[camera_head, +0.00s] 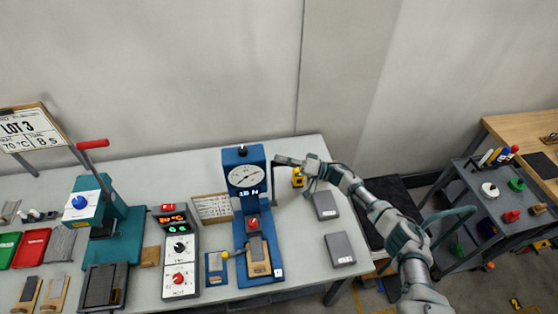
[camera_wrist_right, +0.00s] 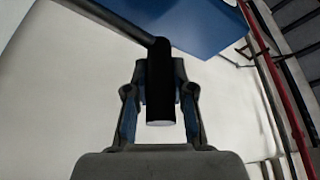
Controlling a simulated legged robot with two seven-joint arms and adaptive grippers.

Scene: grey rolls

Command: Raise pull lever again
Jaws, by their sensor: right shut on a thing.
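The blue pull tester (camera_head: 239,208) stands upright on the bench with a round dial (camera_head: 246,177) and a small lit readout below it. Its dark pull lever (camera_head: 284,160) sticks out to the right near the top of the tester, roughly level. My right gripper (camera_head: 308,166) is at the lever's outer end. In the wrist view my right gripper (camera_wrist_right: 160,92) has the lever's black handle (camera_wrist_right: 159,85) between its two fingers, and it is shut on it. The blue tester housing (camera_wrist_right: 200,22) shows behind. My left gripper is not in view.
A control box (camera_head: 180,262) and a teal press (camera_head: 115,225) stand to the left. A grey cart (camera_head: 480,210) stands at the right.

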